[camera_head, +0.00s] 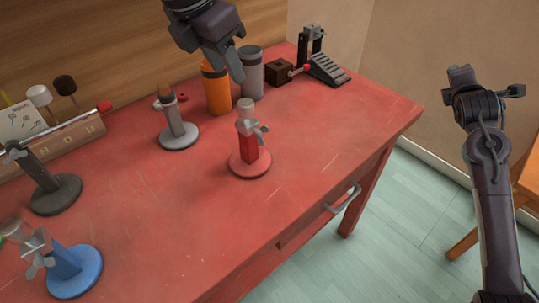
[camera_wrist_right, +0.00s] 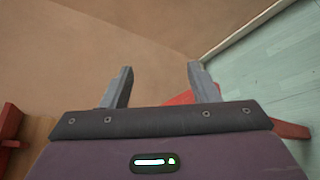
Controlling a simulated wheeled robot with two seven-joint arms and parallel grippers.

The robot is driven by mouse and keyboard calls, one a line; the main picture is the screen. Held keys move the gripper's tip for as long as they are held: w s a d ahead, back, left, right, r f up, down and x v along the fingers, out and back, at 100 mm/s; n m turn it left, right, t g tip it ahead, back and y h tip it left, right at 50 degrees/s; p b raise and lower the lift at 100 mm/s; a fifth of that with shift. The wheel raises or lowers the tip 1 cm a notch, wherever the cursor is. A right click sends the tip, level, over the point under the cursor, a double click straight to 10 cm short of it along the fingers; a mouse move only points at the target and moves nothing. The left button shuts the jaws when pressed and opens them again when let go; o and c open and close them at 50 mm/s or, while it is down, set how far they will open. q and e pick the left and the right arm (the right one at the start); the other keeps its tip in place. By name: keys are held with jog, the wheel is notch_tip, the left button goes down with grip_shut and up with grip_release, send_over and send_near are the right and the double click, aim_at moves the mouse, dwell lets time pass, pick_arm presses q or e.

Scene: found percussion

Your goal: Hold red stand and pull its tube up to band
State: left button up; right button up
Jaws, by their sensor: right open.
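The red stand (camera_head: 252,160) stands upright on the red table, with a round red base and a square red column. Its short grey tube (camera_head: 246,118) sticks out of the column top, with a grey wing screw (camera_head: 262,134) at its side. I cannot make out a band on the tube. My left gripper (camera_head: 232,72) hangs above and behind the stand, in front of the orange canister and apart from the stand; its finger gap is unclear. My right gripper (camera_head: 482,80) is off the table's right side; in the right wrist view its fingers (camera_wrist_right: 160,88) are open and empty.
Grey (camera_head: 178,132), dark (camera_head: 52,190) and blue (camera_head: 75,270) stands are on the left. An orange canister (camera_head: 216,92), a grey canister (camera_head: 251,72), a brown block (camera_head: 279,72) and a black pedal (camera_head: 326,70) stand at the back. The table's right front is clear.

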aim_at(243, 139)
jog(key=a+r+n+t+y, duration=0.1)
jog(key=a+r+n+t, duration=0.2)
jog(key=a+r+n, duration=0.35)
jog(key=s+a+f+n+y, duration=0.1)
jog(key=a+f+n+y, duration=0.25)
jog(key=a, duration=0.55)
jog(key=s+a+f+n+y, duration=0.1)
jog(key=a+f+n+y, duration=0.3)
jog(key=a, duration=0.5)
jog(key=s+a+f+n+y, duration=0.1)
jog(key=a+f+n+y, duration=0.3)
jog(key=a, duration=0.6)
jog(key=s+a+f+n+g+y, duration=0.1)
jog(key=s+a+n+y, duration=0.1)
jog(key=s+a, duration=0.1)
jog(key=s+a+f+n+y, duration=0.1)
jog(key=s+a+n+y, duration=0.1)
jog(key=a, duration=0.3)
jog(key=s+a+f+n+g+y, duration=0.1)
jog(key=s+a+n+y, duration=0.1)
jog(key=s+a+n, duration=0.1)
jog(key=shift+s+a+f+g+y, duration=0.1)
jog(key=shift+s+a+g+y, duration=0.15)
jog(key=shift+a, duration=0.3)
jog(key=shift+s+a+f+g+y, duration=0.1)
jog(key=shift+s+a, duration=0.2)
jog(key=shift+a, duration=0.2)
jog(key=shift+w+a, duration=0.15)
jog(key=shift+a, duration=0.15)
jog(key=x, duration=0.7)
